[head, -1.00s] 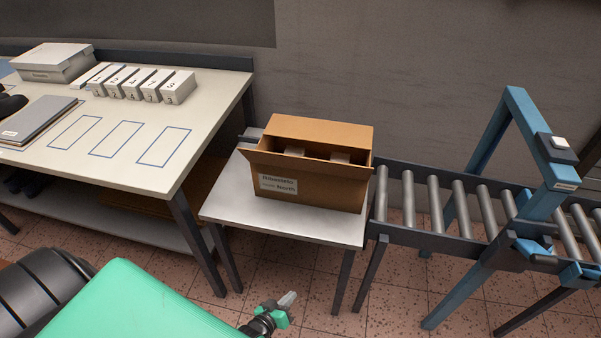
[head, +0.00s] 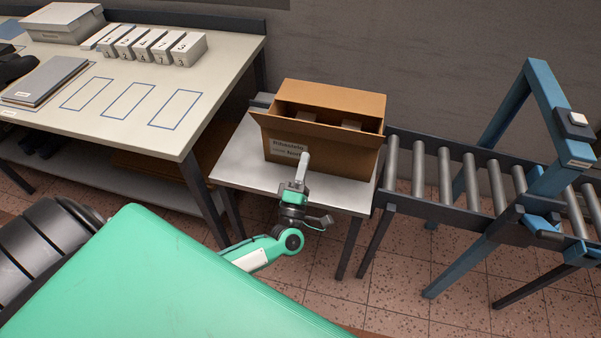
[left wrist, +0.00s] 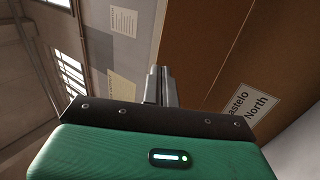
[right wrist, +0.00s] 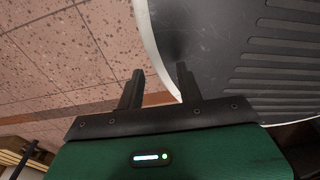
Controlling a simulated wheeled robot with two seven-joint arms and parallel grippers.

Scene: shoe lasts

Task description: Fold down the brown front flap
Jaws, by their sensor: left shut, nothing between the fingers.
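The brown cardboard box (head: 345,158) stands on a small grey table, its top open. Its brown front flap (head: 312,126) sticks outward and slightly up over the front face. A white label (head: 289,147) reading "North" is on that face; it also shows in the left wrist view (left wrist: 247,110). My left gripper (head: 305,158) is in front of the box, below the flap, its shut fingers pointing up and partly covering the label. In the left wrist view the shut fingers (left wrist: 160,72) are empty near the brown cardboard; contact is unclear. My right gripper (right wrist: 160,76) is open and empty, outside the head view.
The small table (head: 236,160) has a bare strip at the box's left. A roller conveyor (head: 445,180) with a blue frame (head: 490,245) stands at the right. A workbench (head: 60,125) with numbered boxes (head: 150,45) stands at the left. Pale items (head: 350,125) show inside the box.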

